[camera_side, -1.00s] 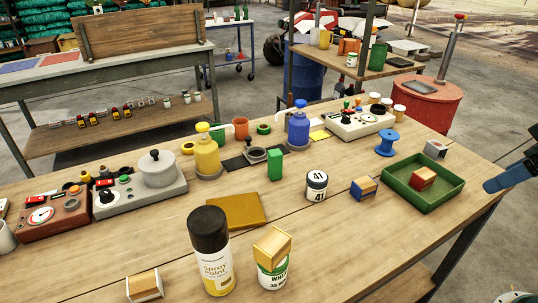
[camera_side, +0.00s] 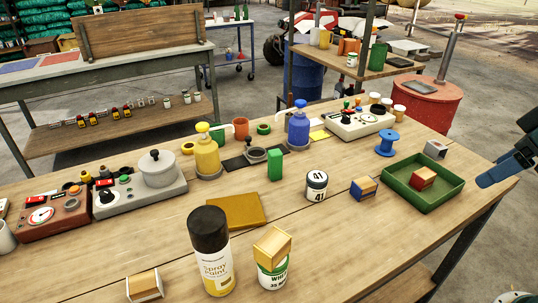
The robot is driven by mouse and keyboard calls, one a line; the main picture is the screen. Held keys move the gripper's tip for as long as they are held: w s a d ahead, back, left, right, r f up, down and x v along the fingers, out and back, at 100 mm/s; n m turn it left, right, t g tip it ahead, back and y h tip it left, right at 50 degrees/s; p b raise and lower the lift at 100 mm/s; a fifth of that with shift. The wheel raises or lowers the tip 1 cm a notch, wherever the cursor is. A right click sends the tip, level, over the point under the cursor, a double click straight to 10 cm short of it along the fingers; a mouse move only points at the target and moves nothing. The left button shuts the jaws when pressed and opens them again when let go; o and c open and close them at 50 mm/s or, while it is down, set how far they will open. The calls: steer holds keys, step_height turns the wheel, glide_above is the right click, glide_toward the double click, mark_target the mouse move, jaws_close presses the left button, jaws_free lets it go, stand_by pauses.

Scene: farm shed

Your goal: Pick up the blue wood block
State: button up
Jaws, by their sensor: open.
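The blue wood block (camera_side: 363,188), with a wood-coloured top and blue sides, sits on the wooden table just left of the green tray (camera_side: 398,197). My gripper (camera_side: 487,181) is at the right edge of the view, beyond the tray's right side and well apart from the block. It is open and nothing shows in it. Most of my arm is outside the picture.
A red wood block (camera_side: 424,178) lies in the tray. A white jar (camera_side: 316,187) stands left of the blue block, and a blue spool (camera_side: 387,143) behind it. A grey block (camera_side: 435,149) stands behind the tray. The table in front of the blue block is clear.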

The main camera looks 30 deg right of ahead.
steer(key=w+n+g, duration=0.2)
steer(key=w+n, duration=0.2)
steer(key=w, duration=0.3)
steer(key=n+g+y, duration=0.3)
steer(key=n+y, duration=0.1)
steer(key=n, duration=0.8)
glide_above(367, 182)
steer(key=d, duration=0.5)
step_height(367, 182, down, 13)
steer(key=shift+s+f, duration=0.2)
steer(key=x, duration=0.8)
steer(key=shift+a+f, duration=0.1)
steer(key=shift+a, duration=0.05)
steer(key=shift+f, duration=0.15)
steer(key=shift+a, duration=0.1)
